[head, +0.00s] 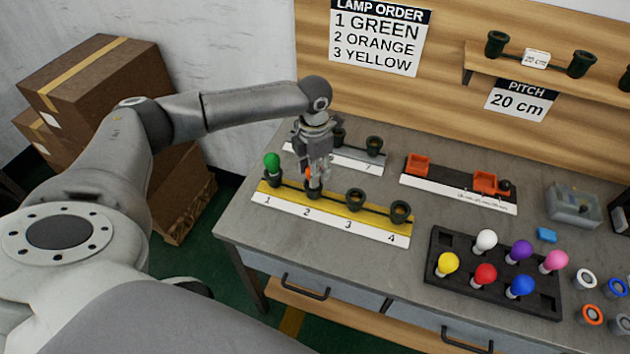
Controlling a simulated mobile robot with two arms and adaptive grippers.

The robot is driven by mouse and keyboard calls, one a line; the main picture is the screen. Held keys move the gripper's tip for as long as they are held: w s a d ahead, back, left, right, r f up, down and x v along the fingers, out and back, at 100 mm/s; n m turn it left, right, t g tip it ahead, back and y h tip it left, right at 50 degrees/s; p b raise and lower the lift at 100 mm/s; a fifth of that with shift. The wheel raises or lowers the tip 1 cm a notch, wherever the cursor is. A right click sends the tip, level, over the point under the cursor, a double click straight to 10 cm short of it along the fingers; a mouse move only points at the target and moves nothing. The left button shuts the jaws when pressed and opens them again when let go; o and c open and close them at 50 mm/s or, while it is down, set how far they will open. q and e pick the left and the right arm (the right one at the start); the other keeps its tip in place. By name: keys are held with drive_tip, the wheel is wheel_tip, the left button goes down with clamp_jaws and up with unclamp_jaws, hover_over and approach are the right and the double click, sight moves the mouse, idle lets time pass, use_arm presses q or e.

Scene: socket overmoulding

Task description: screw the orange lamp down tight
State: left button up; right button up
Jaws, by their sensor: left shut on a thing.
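My left gripper (317,172) points down over socket 2 of the yellow strip (330,214) and is shut on the orange lamp (308,172). Only a sliver of orange shows between the fingers, so how deep the lamp sits is hidden. The dark socket 2 (313,191) is directly beneath the fingers. The green lamp (271,160) stands upright in socket 1 to the left. Socket 3 (355,197) and socket 4 (400,210) are empty. The yellow lamp (447,263) stands in the black tray (437,292). My right gripper is not in view.
The tray also holds white, purple, pink, red and blue lamps. Behind the yellow strip is a second strip (350,160) with dark sockets. Orange parts (487,182) sit on a white-and-black strip. Coloured rings (591,314) lie at the right. Brown boxes (95,80) stand left of the table.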

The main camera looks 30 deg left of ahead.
use_arm(q)
drive_tip(key=shift+d, duration=0.1)
drive_tip(key=o, duration=1)
drive_tip(key=shift+c, duration=0.2)
